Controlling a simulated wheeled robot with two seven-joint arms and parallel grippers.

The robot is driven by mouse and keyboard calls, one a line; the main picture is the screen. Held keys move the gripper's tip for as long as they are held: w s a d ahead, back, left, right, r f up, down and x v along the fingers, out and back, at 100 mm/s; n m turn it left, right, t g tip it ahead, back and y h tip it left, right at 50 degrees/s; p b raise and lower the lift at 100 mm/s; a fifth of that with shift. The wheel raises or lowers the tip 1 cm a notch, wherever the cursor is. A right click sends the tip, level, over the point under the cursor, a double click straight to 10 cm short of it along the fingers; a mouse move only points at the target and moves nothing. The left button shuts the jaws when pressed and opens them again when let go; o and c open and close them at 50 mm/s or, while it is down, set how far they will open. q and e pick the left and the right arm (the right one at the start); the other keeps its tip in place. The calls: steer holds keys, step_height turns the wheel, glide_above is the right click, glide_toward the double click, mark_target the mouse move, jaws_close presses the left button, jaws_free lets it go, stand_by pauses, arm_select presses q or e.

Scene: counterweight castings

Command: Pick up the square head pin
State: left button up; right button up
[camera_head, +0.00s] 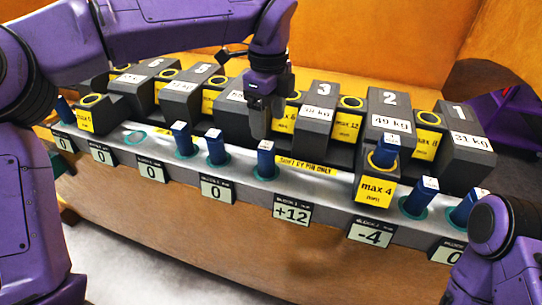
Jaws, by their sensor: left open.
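Several blue pins with pale, square-looking tops stand in a row along the grey ledge (330,186). One blue pin (265,160) stands just below my left gripper (262,132), which points down from above and is open, with nothing seen between its fingers. Other blue pins stand to its left (215,148) and (181,139), and to its right (418,198). Another blue pin (385,153) sits higher, in the pulled-forward block marked max 4. I cannot tell which pin the task means. My right arm shows at the lower right, but its gripper is not in view.
Dark grey numbered castings (390,108) with yellow rings stand close behind the pins. Number plates (292,213) hang along the front edge. A yellow-orange wall (370,35) rises behind.

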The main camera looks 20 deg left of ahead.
mark_target(266, 145)
arm_select(q)
steer(key=f+p, duration=0.1)
steer(key=f, duration=0.5)
steer(key=f+p, duration=0.1)
steer(key=f, duration=0.2)
steer(key=shift+s+a+f+p, duration=0.2)
steer(key=shift+s+p, duration=0.1)
steer(key=shift+p, duration=0.05)
jaws_close()
